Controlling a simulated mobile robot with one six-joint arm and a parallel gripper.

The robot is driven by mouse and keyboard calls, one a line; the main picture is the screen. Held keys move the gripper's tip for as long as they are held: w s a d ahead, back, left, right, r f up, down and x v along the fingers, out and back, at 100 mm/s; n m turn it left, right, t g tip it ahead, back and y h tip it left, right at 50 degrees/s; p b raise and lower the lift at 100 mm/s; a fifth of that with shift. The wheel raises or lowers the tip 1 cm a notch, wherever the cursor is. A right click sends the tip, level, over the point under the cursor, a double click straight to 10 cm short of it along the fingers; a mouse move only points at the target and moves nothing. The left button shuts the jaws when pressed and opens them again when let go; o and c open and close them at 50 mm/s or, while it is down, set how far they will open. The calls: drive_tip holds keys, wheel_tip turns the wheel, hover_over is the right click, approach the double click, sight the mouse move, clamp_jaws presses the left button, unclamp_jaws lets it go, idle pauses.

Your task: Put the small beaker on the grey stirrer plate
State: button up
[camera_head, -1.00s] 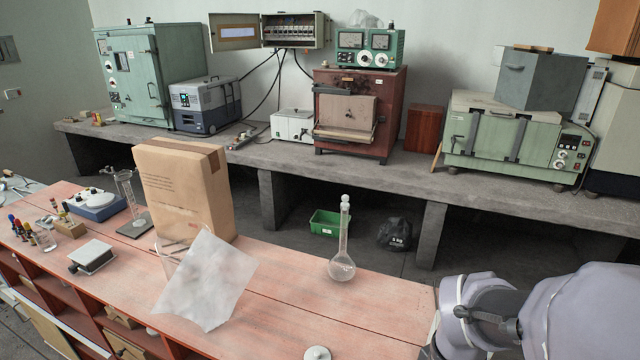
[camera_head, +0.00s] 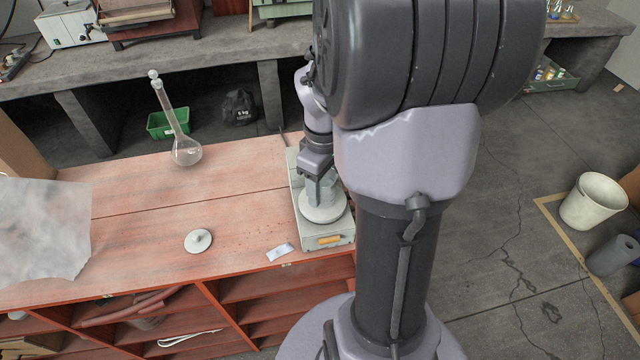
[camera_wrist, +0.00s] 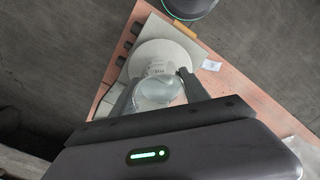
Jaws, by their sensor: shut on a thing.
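The grey stirrer plate (camera_head: 338,232) sits at the right end of the red bench, with a pale round top (camera_head: 323,212). In the wrist view its round top (camera_wrist: 165,50) lies just beyond my fingertips. My gripper (camera_wrist: 157,88) is shut on the small clear beaker (camera_wrist: 157,93), seen from above between the two fingers. In the head view my gripper (camera_head: 321,190) is over the stirrer's round top, and the beaker is mostly hidden by the fingers. I cannot tell whether the beaker touches the top or hangs just above it.
A stoppered round flask (camera_head: 186,150) stands left of the stirrer. A white lid-like disc (camera_head: 198,241) and a small white card (camera_head: 280,252) lie on the bench. A crumpled pale sheet (camera_head: 40,230) is at far left. The bench between flask and stirrer is clear.

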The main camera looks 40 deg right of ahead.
drive_tip(key=o, duration=1.5)
drive_tip(key=shift+f, duration=0.15)
